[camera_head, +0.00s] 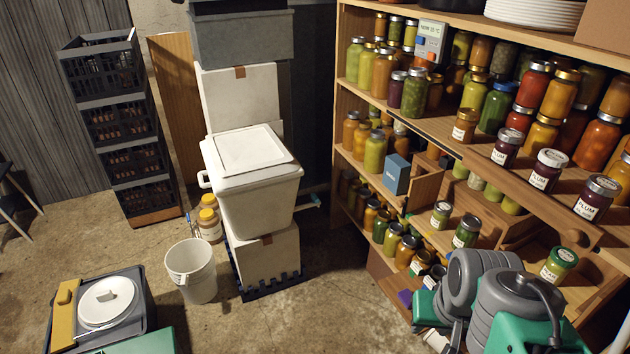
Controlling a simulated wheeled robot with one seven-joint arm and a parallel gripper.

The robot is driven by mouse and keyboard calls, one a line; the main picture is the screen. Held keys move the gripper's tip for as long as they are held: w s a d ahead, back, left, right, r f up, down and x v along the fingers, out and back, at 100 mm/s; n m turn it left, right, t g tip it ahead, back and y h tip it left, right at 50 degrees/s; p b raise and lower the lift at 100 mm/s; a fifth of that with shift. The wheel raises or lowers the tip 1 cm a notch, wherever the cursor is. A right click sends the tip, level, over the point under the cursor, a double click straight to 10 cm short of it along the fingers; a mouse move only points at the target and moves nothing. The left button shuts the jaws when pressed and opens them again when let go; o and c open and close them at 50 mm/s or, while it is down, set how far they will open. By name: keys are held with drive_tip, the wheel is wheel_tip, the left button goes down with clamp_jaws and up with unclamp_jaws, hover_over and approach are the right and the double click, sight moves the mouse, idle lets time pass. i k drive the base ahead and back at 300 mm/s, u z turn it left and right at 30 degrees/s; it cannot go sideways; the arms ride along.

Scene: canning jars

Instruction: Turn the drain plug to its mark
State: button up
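A white round disc (104,302) with a small grey raised grip lies on top of a dark grey box (137,302) at the bottom left. It looks like a turning plug, but I cannot tell for sure that it is the drain plug. I can make out no clear mark beside it. A yellow strip (64,316) runs along the box's left side. My arm's grey and green links fill the bottom right, far from the disc. My gripper's fingertips do not show.
A white lidded tub (254,190) stands on stacked boxes in the middle, with a white bucket (192,270) before it. Dark crates (104,67) are stacked at left. A wooden shelf (470,138) full of jars stands at right. Concrete floor (300,325) is bare at the front middle.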

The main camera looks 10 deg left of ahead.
sight(315, 200)
drive_tip(key=u, duration=0.3)
drive_tip(key=i, duration=1.3)
drive_tip(key=u, duration=0.4)
drive_tip(key=i, duration=0.9)
drive_tip(key=u, duration=0.5)
drive_tip(key=i, duration=0.65)
drive_tip(key=u, duration=0.05)
